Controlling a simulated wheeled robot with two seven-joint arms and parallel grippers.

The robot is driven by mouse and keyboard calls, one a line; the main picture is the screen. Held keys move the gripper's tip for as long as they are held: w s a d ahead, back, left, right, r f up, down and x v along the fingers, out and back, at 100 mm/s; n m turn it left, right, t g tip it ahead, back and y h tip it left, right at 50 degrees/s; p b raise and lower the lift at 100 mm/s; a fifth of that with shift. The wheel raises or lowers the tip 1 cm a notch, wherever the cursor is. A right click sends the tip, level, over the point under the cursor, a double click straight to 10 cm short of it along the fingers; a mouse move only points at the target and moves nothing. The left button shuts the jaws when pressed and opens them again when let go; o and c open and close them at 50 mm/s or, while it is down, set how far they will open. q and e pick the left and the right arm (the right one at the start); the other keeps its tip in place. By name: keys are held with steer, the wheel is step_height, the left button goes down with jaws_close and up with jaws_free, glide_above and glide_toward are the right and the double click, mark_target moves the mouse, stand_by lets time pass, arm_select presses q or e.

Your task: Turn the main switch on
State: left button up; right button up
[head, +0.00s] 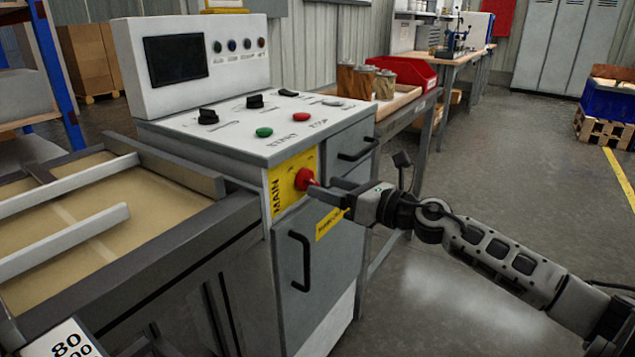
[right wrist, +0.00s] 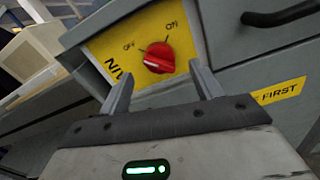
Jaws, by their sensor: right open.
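The main switch is a red rotary knob (head: 306,179) on a yellow plate (head: 281,193) marked MAIN, on the front of the grey control cabinet (head: 335,240). In the right wrist view the knob (right wrist: 158,57) sits below the words OFF on the left and ON on the right; I cannot tell surely which one it points to. My right gripper (head: 324,188) is open in front of the plate. In the right wrist view its fingers stand apart, one on each side of the knob, and I cannot tell whether they touch it. I do not make out my left gripper.
A green button (head: 264,132), a red button (head: 301,117) and black knobs are on the cabinet top, below a screen (head: 176,60). Drawer handles (head: 300,261) stick out near the switch. A framed bed (head: 60,205) adjoins at left.

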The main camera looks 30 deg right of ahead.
mark_target(315, 183)
steer(key=shift+x, duration=1.1)
arm_select(q)
steer(key=shift+a+r, duration=0.2)
steer(key=shift+r, duration=0.5)
arm_select(e)
steer(key=shift+w+a, duration=0.35)
steer(key=shift+w, duration=0.3)
arm_select(q)
steer(key=shift+t, duration=0.3)
arm_select(e)
steer(key=c, duration=1)
